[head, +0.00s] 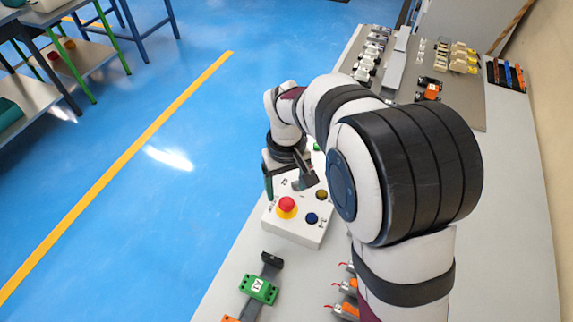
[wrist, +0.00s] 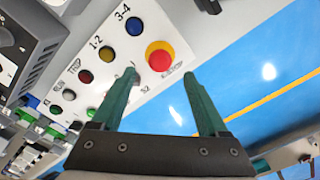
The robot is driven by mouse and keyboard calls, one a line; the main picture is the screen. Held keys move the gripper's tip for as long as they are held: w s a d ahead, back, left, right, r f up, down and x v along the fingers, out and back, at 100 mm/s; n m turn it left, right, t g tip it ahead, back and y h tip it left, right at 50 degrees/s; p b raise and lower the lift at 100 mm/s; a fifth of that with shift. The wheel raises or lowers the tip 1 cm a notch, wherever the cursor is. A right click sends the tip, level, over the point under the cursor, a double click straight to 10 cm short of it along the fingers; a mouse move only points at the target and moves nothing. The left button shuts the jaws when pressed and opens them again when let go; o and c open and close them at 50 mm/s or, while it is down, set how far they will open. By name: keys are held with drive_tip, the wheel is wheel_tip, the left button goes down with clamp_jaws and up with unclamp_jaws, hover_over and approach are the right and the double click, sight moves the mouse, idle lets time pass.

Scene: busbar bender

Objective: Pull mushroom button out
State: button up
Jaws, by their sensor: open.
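The mushroom button (head: 286,206) is red on a yellow base, at the near left corner of a white control box (head: 300,234). In the wrist view the red button (wrist: 160,59) is ahead of the fingertips, near the box's edge. My gripper (wrist: 162,76) is open and empty, with two green fingers spread apart. The button lies beyond the gap between them, and I cannot tell how far off. In the head view my gripper (head: 284,188) is over the box, just behind the button, partly hidden by my arm.
A blue button (head: 312,218) and a yellow button (head: 321,194) sit beside the red one on the box. A green part (head: 258,288) labelled V1 lies on the bench nearer. Several components stand on a grey board (head: 465,105) at the back. Blue floor is left of the bench.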

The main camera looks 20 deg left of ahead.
sight(287, 202)
wheel_tip(287, 202, up, 12)
drive_tip(key=shift+f, duration=0.25)
drive_tip(key=s+d+r+m+y, duration=0.1)
drive_tip(key=s+d+m, duration=0.45)
drive_tip(key=d, duration=0.45)
drive_tip(key=s+d+m, duration=0.4)
drive_tip(key=s+d, duration=0.2)
drive_tip(key=d, duration=0.3)
drive_tip(key=s+d+f+m, duration=0.3)
drive_tip(key=s+m, duration=0.2)
drive_tip(key=s, duration=0.2)
drive_tip(key=shift+s+d+f+y, duration=0.2)
drive_tip(key=shift+s+f+y, duration=0.05)
drive_tip(key=shift+s+y, duration=0.15)
drive_tip(key=shift+w, duration=0.1)
idle(4.0)
